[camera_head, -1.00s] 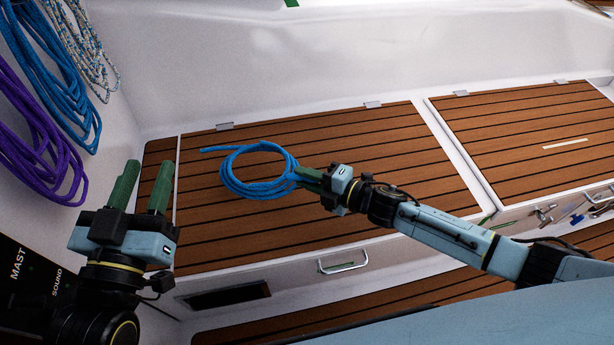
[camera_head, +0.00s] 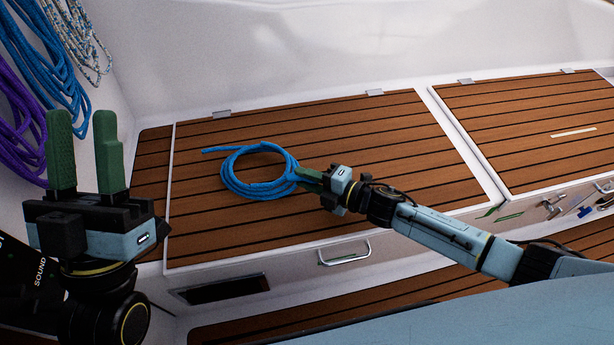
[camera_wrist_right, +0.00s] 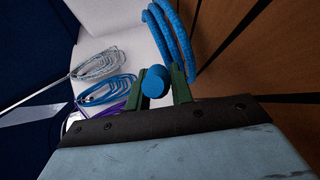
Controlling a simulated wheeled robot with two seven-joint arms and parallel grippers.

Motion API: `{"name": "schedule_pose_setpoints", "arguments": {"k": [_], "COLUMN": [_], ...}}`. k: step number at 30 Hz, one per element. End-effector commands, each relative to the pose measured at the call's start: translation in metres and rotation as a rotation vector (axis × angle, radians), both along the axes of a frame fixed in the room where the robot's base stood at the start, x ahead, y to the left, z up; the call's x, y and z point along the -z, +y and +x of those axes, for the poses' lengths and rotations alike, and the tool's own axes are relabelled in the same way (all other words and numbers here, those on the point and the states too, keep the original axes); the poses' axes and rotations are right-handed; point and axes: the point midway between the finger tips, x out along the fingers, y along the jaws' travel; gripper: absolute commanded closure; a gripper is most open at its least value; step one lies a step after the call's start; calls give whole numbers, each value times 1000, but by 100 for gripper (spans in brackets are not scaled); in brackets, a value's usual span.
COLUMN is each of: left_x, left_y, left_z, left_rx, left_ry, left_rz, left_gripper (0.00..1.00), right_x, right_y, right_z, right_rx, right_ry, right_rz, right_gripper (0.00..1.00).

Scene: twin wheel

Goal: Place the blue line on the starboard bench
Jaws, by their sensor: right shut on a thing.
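The coiled blue line (camera_head: 262,190) appears flat against the brown slatted bench (camera_head: 360,130), its loose end pointing left. I cannot tell whether all of the coil touches the slats. My right gripper (camera_head: 302,177) is shut on the coil's right edge. In the right wrist view, the blue line (camera_wrist_right: 178,35) runs up from between the green fingers of my right gripper (camera_wrist_right: 167,85). My left gripper (camera_head: 85,125) is open and empty at the left, fingers pointing up, apart from the coil.
More lines hang on the left wall: a blue one (camera_head: 50,65), a purple one (camera_head: 18,130) and a white-flecked one (camera_head: 82,40). A drawer handle (camera_head: 345,254) juts from the bench front. The slats right of the coil are clear.

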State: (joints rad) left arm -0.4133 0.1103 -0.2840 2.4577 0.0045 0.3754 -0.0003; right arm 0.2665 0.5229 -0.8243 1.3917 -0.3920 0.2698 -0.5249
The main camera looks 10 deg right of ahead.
Motion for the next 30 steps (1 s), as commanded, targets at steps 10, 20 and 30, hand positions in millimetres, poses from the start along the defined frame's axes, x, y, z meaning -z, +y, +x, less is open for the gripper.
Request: {"name": "schedule_pose_setpoints", "arguments": {"k": [10,20,30], "left_x": [-2,-2,-2], "left_y": [1,1,1], "left_z": [-5,-4,-4], "left_rx": [0,0,-1], "left_ry": [-43,-42,-41], "left_rz": [-13,-13,-12], "left_gripper": [64,64,64], "right_x": [3,3,4], "right_y": [0,0,0], "right_z": [0,0,0], "right_rx": [-1,-1,0], "right_ry": [-2,-1,0], "right_rz": [1,0,-1], "right_gripper": [100,52,38]}}
